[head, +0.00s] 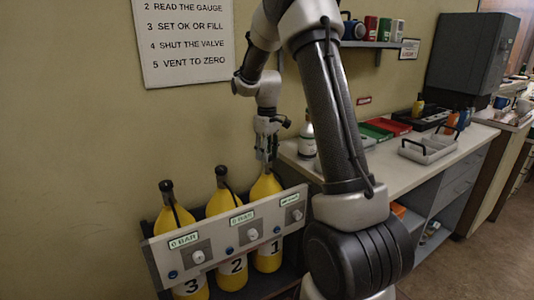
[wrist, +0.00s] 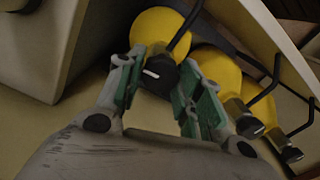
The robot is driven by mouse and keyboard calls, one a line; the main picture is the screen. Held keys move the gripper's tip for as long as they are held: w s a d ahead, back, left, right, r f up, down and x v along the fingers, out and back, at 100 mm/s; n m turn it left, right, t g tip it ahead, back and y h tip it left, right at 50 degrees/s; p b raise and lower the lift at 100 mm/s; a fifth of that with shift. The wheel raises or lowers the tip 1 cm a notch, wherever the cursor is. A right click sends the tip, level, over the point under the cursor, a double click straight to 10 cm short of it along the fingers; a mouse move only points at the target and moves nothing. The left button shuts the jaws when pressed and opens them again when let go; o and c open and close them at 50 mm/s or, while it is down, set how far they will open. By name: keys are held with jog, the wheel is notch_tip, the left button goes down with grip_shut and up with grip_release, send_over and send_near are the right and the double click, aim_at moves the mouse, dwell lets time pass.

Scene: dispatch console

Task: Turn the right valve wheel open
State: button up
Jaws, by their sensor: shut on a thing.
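Three yellow cylinders stand in a rack behind a sloped panel. The right cylinder (head: 264,188), numbered 1, is under my gripper (head: 267,157); it also shows in the wrist view (wrist: 158,28). In the wrist view, the right valve wheel (wrist: 160,74) is a black knob with a white mark on top. My gripper (wrist: 160,90) is shut on this wheel, its green pads on both sides. In the head view the gripper hides the wheel. The middle valve (head: 221,170) and left valve (head: 166,186) stand free.
The grey panel (head: 210,232) in front carries white knobs, blue buttons and displays reading 0 BAR. A wall sign (head: 184,40) hangs behind. A counter (head: 468,142) with trays and bottles stands to the right. In the wrist view, dark hoses rise from the neighbouring cylinders.

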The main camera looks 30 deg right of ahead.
jog(key=shift+n, duration=0.5)
jog(key=o, duration=1)
jog(key=shift+o, duration=0.2)
notch_tip(320, 180, up, 12)
